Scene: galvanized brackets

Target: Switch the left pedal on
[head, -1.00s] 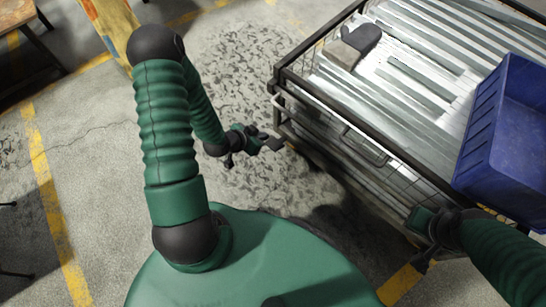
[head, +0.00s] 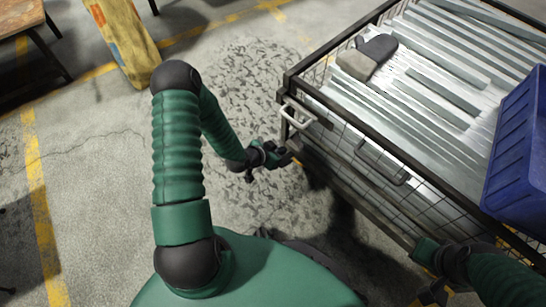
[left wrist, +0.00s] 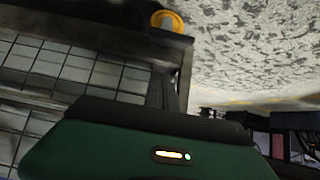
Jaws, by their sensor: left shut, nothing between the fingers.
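The wire-sided cart (head: 375,140) stands to the right in the head view. I cannot make out a clear pedal in the head view; the low part of the cart's near corner is dark and partly behind my left gripper. My left gripper (head: 286,159) is shut and empty, low beside that corner. In the left wrist view a round yellow-orange part (left wrist: 168,20) shows at the end of the cart's corner post; I cannot tell if it is a wheel or a pedal. My right gripper (head: 430,291) is near the cart's lower right side, its fingers unclear.
Galvanized metal strips (head: 440,85) fill the cart, with a grey and beige block (head: 366,58) on top. A blue bin (head: 520,150) is at the right. A wooden board (head: 122,40) and a table (head: 20,20) are at upper left. Open floor lies left of the cart.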

